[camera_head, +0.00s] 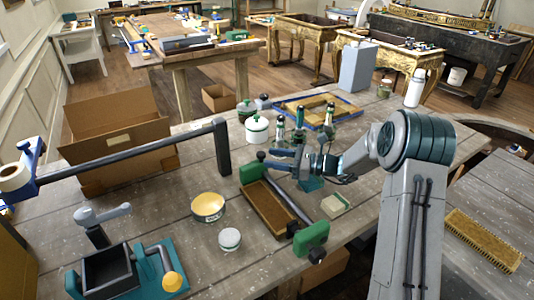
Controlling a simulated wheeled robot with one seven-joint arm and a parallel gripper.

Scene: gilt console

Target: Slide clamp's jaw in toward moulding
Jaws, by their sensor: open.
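A clamp with green jaws and a dark bar (289,202) lies on the grey plank table. Its near green jaw (311,238) stands at the front end of a brown moulding piece (268,208). Its far green jaw (250,173) is at the back end, partly below my gripper. The bar runs along the moulding's right side. I cannot tell whether either jaw touches the moulding. My gripper (272,160) comes in from the right, open, with its fingers pointing left. It appears above the clamp's far end; contact is unclear.
Green bottles (300,125) stand behind my gripper. A long dark bar (120,154) crosses before a cardboard box (118,125). A small pale block (335,206) lies to the right.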

